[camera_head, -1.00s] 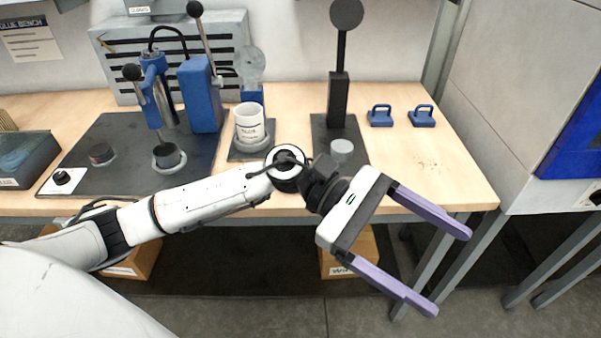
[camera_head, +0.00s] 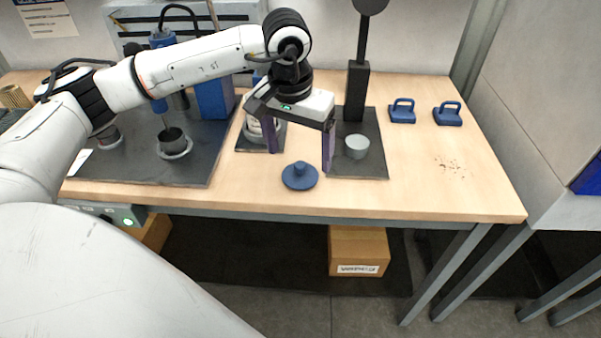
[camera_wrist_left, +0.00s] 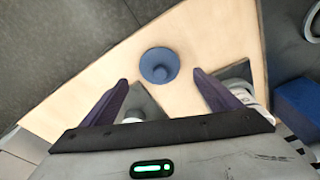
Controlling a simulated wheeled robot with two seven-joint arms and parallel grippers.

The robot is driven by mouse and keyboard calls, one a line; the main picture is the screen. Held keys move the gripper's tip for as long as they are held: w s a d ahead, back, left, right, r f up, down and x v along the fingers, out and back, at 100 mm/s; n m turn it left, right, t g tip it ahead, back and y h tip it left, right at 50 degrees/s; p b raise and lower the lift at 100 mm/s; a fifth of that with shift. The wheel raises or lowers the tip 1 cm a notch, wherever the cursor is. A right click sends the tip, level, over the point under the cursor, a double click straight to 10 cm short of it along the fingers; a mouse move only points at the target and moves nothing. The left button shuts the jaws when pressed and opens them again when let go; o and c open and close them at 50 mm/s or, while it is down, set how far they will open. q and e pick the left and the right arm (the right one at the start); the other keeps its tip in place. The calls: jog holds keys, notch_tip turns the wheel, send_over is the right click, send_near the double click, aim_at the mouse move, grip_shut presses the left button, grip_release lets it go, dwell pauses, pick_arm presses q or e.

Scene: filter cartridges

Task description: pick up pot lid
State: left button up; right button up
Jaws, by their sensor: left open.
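The pot lid (camera_head: 300,180), a blue disc with a central knob, lies flat on the wooden bench near its front edge. It also shows in the left wrist view (camera_wrist_left: 159,66), just beyond and between the fingertips. My left gripper (camera_head: 301,158) is open and empty, its purple fingers pointing down above the bench on the lid's far side. The fingers are apart from the lid. The white pot (camera_head: 253,127) stands behind the left finger, partly hidden by it. My right gripper is not in view.
A dark plate with a grey round piece (camera_head: 357,147) and a black lever press (camera_head: 356,90) stands right of the gripper. Two blue handled blocks (camera_head: 402,111) sit further right. A large dark mat (camera_head: 200,165) with a blue press is left. The right bench front is clear.

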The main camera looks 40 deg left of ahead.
aim_at(300, 164)
pick_arm(q)
jog(key=f, duration=0.5)
jog(key=shift+w+f+p, duration=0.1)
jog(key=shift+w+p, duration=0.3)
jog(key=shift+c, duration=0.3)
jog(key=c, duration=1.1)
